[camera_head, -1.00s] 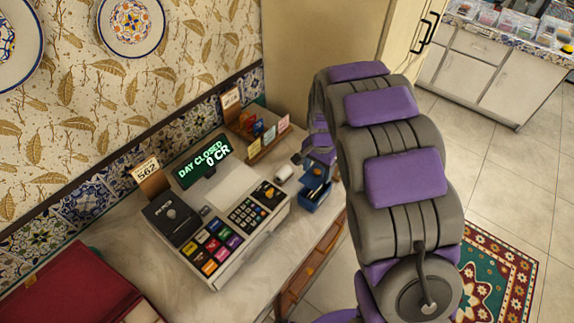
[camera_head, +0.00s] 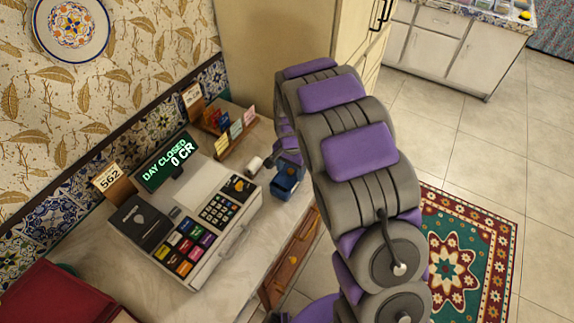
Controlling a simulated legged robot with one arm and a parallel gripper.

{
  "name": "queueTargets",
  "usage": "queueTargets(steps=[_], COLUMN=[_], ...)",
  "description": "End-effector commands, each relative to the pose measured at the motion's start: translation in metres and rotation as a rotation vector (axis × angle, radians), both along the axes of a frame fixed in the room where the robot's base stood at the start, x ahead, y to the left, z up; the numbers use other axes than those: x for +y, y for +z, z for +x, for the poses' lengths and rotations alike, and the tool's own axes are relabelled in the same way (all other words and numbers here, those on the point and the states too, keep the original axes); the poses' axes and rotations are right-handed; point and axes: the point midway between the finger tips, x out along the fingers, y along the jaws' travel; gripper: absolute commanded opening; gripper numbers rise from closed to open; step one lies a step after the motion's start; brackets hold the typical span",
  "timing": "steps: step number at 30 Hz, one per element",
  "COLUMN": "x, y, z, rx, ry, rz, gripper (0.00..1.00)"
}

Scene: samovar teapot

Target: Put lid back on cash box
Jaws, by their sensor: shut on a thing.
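The small blue cash box (camera_head: 284,190) stands on the counter near its right edge, to the right of the cash register. My gripper (camera_head: 289,159) is just above the box, partly hidden behind my thick grey and purple arm. The gripper is shut on a small blue piece, which looks like the cash box lid (camera_head: 290,170). The lid is over or right at the top of the box. I cannot tell whether it touches the rim or is seated.
A cash register (camera_head: 190,225) with a lit "DAY CLOSED" display (camera_head: 167,163) fills the counter (camera_head: 110,262) left of the box. A paper roll (camera_head: 254,164) and a card rack (camera_head: 237,140) stand near it. A red case (camera_head: 60,295) lies at lower left.

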Motion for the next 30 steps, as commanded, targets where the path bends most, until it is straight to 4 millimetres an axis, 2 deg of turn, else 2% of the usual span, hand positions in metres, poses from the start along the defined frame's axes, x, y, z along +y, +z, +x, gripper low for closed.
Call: queueTargets(steps=[8,19,30], x=[0.009,-0.001,0.0], y=[-0.003,-0.002,-0.001], z=[0.0,0.0,-0.001], rx=[0.001,-0.001,0.0], ry=[0.003,0.002,0.002], rz=[-0.008,0.001,-0.006], gripper=[0.37,0.37,0.37])
